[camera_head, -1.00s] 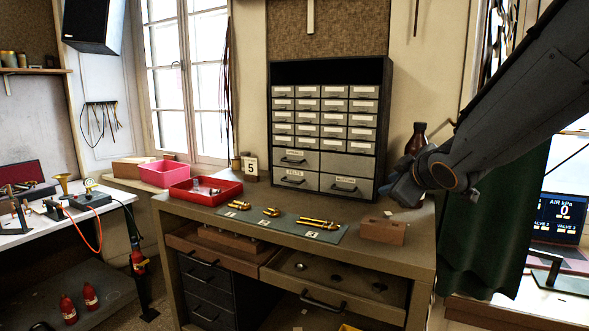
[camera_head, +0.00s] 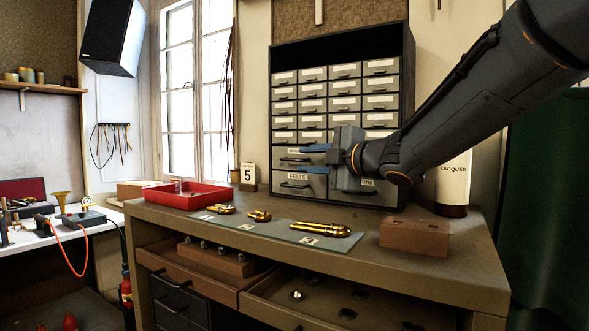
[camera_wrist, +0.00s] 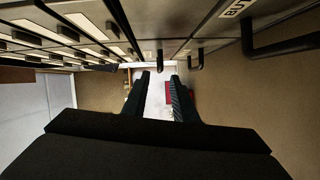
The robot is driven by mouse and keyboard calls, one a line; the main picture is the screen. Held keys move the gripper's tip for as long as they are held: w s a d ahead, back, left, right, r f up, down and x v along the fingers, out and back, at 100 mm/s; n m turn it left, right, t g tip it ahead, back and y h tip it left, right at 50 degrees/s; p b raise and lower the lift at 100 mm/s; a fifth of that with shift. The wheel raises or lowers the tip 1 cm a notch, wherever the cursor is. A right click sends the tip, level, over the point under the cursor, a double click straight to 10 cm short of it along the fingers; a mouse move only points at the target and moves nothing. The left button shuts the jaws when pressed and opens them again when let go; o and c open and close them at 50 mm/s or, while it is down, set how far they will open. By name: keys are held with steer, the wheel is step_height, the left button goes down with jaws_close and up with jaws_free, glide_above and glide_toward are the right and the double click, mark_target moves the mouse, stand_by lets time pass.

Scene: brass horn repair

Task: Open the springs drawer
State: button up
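The springs drawer (camera_head: 285,154) is the large left drawer in the upper row of big drawers, below the small ones. It looks shut, and its label is partly covered by a finger. The drawer cabinet (camera_head: 409,75) is dark with grey fronts. My gripper (camera_head: 306,159) is open in front of the cabinet, pointing left, one blue-grey finger above the other. Its tips are just right of the springs drawer's handle (camera_head: 296,160). In the wrist view the open, empty fingers (camera_wrist: 160,75) run along the cabinet face; whether they straddle a handle I cannot tell.
The felts drawer (camera_head: 290,196) is directly below. A red tray (camera_head: 152,197), a mat (camera_head: 283,235) with brass parts, a wooden block (camera_head: 414,237) and a lacquer bottle (camera_head: 453,184) stand on the bench. Open bench drawers (camera_head: 250,300) jut out below its top.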

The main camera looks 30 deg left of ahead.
mark_target(294, 160)
steer(key=p+x, duration=0.1)
steer(key=x, duration=0.6)
steer(key=shift+a, duration=0.1)
jaws_close()
steer(key=shift+f, duration=0.15)
stand_by(1.2)
